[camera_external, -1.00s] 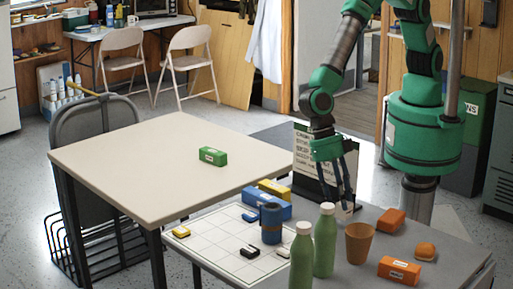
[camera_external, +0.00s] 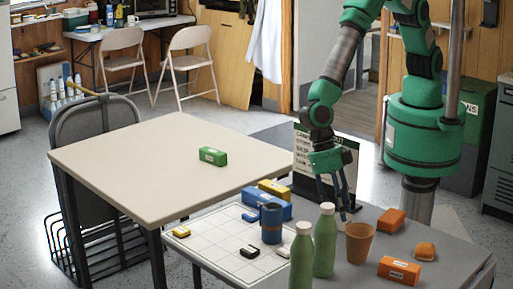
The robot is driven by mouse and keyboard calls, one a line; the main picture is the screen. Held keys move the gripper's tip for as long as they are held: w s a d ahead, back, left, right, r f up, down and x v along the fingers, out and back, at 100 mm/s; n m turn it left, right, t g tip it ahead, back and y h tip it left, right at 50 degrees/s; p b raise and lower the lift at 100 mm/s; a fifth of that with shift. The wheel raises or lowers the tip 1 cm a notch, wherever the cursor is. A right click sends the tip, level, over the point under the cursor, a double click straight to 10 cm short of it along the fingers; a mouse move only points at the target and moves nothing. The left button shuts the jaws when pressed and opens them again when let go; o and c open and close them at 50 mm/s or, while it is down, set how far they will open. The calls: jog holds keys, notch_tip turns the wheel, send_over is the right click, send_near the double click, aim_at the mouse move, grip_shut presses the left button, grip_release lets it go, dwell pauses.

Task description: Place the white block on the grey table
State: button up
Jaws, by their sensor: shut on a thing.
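My gripper (camera_external: 344,207) points down over the back part of the grey table (camera_external: 440,222), behind the green bottles and the orange cup. It is shut on a small pale thing at its fingertips that looks like the white block (camera_external: 346,216). The fingers hide much of it, and I cannot tell whether it touches the tabletop.
Two green bottles (camera_external: 325,242), an orange cup (camera_external: 359,243) and orange blocks (camera_external: 400,270) stand close by on the grey table. A gridded mat (camera_external: 215,240) holds a blue mug (camera_external: 271,223) and small pieces. A cream table (camera_external: 150,165) bears a green block (camera_external: 213,156).

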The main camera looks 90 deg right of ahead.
jog(key=o, duration=1.2)
jog(key=shift+f, duration=0.1)
jog(key=shift+p+v, duration=1.25)
jog(key=shift+v, duration=4.85)
